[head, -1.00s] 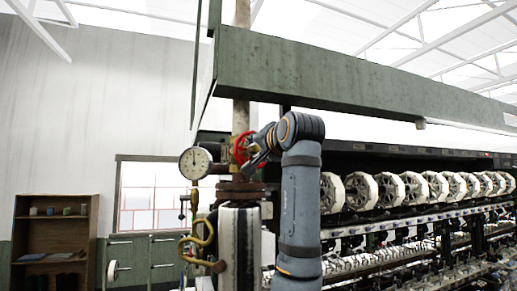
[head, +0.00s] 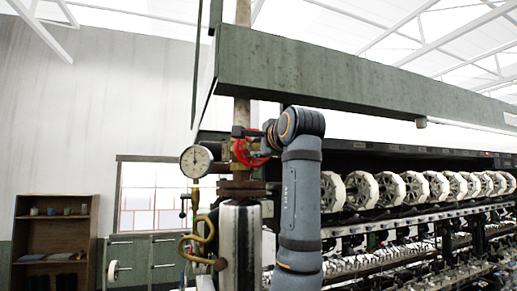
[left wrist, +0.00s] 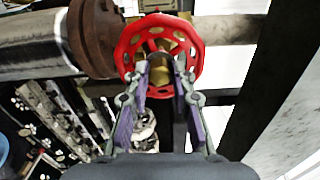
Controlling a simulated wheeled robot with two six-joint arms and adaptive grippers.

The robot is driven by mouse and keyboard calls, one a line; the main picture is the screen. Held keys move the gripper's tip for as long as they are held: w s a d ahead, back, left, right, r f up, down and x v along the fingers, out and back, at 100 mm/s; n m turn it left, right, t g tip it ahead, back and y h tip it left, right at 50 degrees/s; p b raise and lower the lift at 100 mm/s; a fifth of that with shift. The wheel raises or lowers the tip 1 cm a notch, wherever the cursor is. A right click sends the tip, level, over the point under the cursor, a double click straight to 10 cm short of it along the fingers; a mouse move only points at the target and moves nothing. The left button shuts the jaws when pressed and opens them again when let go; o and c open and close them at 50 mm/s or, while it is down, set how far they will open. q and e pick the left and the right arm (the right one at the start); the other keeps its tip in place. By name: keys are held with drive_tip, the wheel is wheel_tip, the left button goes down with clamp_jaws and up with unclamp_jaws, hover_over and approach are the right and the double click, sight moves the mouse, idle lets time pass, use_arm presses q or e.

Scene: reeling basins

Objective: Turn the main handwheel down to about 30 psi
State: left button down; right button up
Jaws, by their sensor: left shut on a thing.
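The red main handwheel (head: 243,153) is on the valve at the upright pipe, partly hidden by my left gripper. In the left wrist view the handwheel (left wrist: 127,44) is a red ring with holes, around a brass-coloured centre. My left gripper (head: 248,133) reaches its upper part from the right. The round white pressure gauge (head: 196,161) is left of the valve. Its needle looks near upright; its numbers are too small to read. My right gripper is not in view.
A green overhead beam (head: 350,85) runs above the valve. A brass curled pipe (head: 197,240) and a pale cylinder (head: 240,245) are below it. Reeling machinery with white reels (head: 388,187) fills the right. A wooden shelf (head: 50,235) stands at far left.

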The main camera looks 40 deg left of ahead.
use_arm(q)
drive_tip(key=m, duration=0.4)
drive_tip(key=shift+f+b, duration=0.1)
drive_tip(key=shift+b, duration=0.2)
drive_tip(key=m, duration=0.4)
drive_tip(key=shift+b, duration=0.35)
drive_tip(key=m, duration=0.4)
drive_tip(key=shift+b, duration=0.4)
drive_tip(key=m+b, duration=0.1)
drive_tip(key=m, duration=0.3)
drive_tip(key=shift+s+m, duration=0.1)
drive_tip(key=shift+m, duration=0.2)
drive_tip(key=b, duration=0.3)
drive_tip(key=m+b, duration=0.1)
drive_tip(key=b, duration=0.3)
drive_tip(key=shift+f, duration=0.25)
drive_tip(key=shift+r+m, duration=0.2)
drive_tip(key=shift+m, duration=0.2)
drive_tip(key=shift+m+b, duration=0.3)
drive_tip(key=shift+b, duration=0.55)
drive_tip(key=shift+r, duration=0.1)
